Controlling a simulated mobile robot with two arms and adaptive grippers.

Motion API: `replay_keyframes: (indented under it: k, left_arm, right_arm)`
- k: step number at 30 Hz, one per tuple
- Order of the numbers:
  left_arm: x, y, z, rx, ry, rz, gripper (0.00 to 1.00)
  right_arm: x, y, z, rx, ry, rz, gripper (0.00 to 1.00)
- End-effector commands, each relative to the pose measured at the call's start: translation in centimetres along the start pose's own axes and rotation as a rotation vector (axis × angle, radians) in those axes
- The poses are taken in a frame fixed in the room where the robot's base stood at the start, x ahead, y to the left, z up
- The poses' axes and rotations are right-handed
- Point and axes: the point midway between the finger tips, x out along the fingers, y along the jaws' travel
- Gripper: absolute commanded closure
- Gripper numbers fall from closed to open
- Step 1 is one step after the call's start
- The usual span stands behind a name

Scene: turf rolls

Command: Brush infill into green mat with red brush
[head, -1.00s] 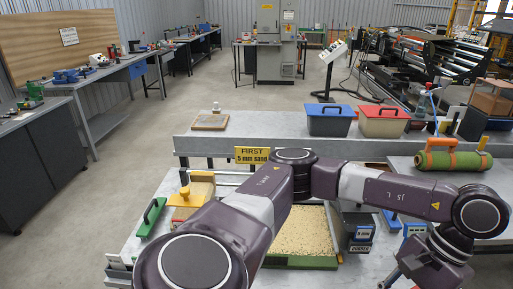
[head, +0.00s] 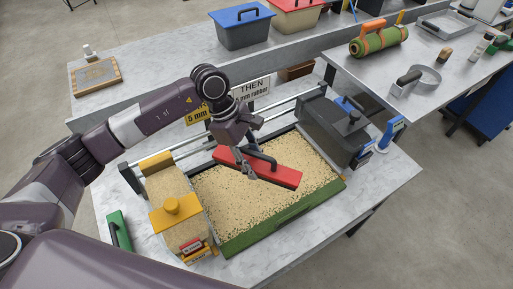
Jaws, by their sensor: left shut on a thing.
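The red brush (head: 288,177), a long red block with a dark handle, is in my left gripper (head: 246,164). The gripper is shut on the handle. The brush lies over the middle of the green mat (head: 285,217), whose green front edge shows. The rest of the mat's top is covered with pale tan granular infill (head: 235,211). I cannot tell whether the bristles touch the infill. My left arm comes in from the left and hides part of the bench behind. My right gripper is not in view.
A sand-filled box with yellow ends (head: 172,207) stands left of the mat, and a dark grey hopper (head: 330,128) stands right. A green-handled tool (head: 118,232) lies at the left. Blue (head: 243,32) and red bins stand behind. A rolled green turf (head: 379,42) lies on the right table.

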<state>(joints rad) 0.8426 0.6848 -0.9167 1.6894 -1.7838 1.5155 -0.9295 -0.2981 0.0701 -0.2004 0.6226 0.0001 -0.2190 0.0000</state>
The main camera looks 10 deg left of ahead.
Motion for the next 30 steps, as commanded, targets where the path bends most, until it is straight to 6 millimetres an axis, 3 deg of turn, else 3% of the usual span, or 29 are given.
replay_keyframes:
  k: [6, 12, 21, 30]
  left_arm:
    - [2.3, 3.5, -0.5, -0.471, -0.004, 0.193, 0.9]
    - [3.5, 5.4, -1.4, -0.755, -0.002, 0.313, 0.9]
    - [4.5, 6.1, -2.3, -0.871, 0.0, 0.361, 0.9]
    - [7.5, 6.0, -3.5, -0.868, 0.001, 0.359, 0.9]
  right_arm:
    - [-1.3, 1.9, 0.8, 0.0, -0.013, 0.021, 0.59]
    - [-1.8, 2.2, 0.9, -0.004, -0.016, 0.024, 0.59]
    - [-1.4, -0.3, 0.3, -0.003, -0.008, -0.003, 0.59]
    - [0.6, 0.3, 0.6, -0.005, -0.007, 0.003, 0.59]
